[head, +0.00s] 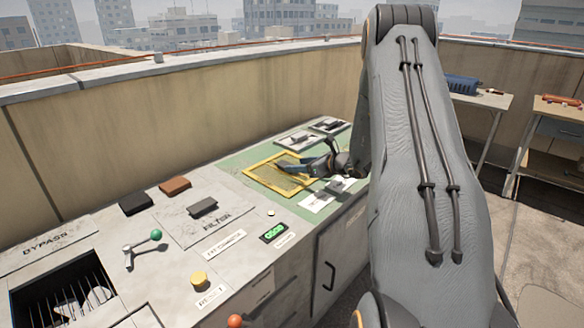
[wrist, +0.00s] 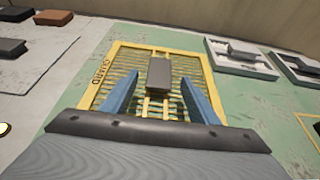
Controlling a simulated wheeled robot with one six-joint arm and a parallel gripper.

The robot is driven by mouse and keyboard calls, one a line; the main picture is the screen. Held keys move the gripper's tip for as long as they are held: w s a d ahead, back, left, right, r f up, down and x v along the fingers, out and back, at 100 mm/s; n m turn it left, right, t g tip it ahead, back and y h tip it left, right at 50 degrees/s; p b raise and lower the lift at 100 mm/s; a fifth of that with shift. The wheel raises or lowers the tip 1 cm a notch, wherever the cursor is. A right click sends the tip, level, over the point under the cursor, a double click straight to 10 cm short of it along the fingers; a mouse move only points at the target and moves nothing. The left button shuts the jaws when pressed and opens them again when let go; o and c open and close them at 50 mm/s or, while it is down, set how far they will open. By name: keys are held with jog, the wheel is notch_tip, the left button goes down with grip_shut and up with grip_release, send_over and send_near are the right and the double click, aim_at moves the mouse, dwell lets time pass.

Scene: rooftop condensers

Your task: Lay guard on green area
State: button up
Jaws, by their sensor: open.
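The guard (head: 284,176) is a yellow slatted frame lying flat on the green area (head: 238,164) of the grey cabinet top. In the wrist view the guard (wrist: 110,62) shows its GUARD lettering and a grey block handle (wrist: 159,74) at its middle. The green area (wrist: 62,110) shows around it. My gripper (head: 312,167) is over the guard in the head view. In the wrist view my gripper (wrist: 160,95) has its two blue fingers apart, one on each side of the handle. Whether they touch the handle cannot be told.
Two grey panels with handles (wrist: 240,54) lie beside the guard on the right. Dark (head: 135,202) and brown (head: 175,186) blocks, a filter cover (head: 203,208) and a green-knobbed lever (head: 155,235) are on the left. A dark slatted opening (head: 72,300) is at bottom left. A wall (head: 200,120) runs behind.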

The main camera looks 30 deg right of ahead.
jog(key=v, duration=0.6)
jog(key=shift+s+d+r+b, duration=0.1)
jog(key=shift+s+r+b, duration=0.1)
jog(key=shift+s+b, duration=0.15)
jog(key=shift+s+r, duration=0.1)
jog(key=shift+s, duration=0.1)
jog(key=s+a+n+g, duration=0.1)
jog(key=a+n, duration=0.1)
jog(key=a, duration=0.2)
jog(key=s+a+r+n+g+y, duration=0.1)
jog(key=s+a+n, duration=0.1)
jog(key=a, duration=0.2)
jog(key=s+a+n+g+y, duration=0.1)
jog(key=a+n+g, duration=0.1)
jog(key=a, duration=0.2)
jog(key=shift+s+a+r, duration=0.25)
jog(key=shift+a+r, duration=0.05)
jog(key=shift+a, duration=0.05)
jog(key=s+a+n+g, duration=0.4)
jog(key=s+a+n, duration=0.2)
jog(key=s+a, duration=0.25)
jog(key=s+a+r+n+g+h, duration=0.1)
jog(key=s+a+n+g+h, duration=0.1)
jog(key=s+n, duration=0.7)
jog(key=s+a+r+n+g+h, duration=0.1)
jog(key=s+n+h, duration=0.3)
jog(key=s+n, duration=0.5)
jog(key=shift+s+a+r+n+g+h, duration=0.25)
jog(key=shift+s+a+n+g, duration=0.2)
jog(key=shift+s+g, duration=0.6)
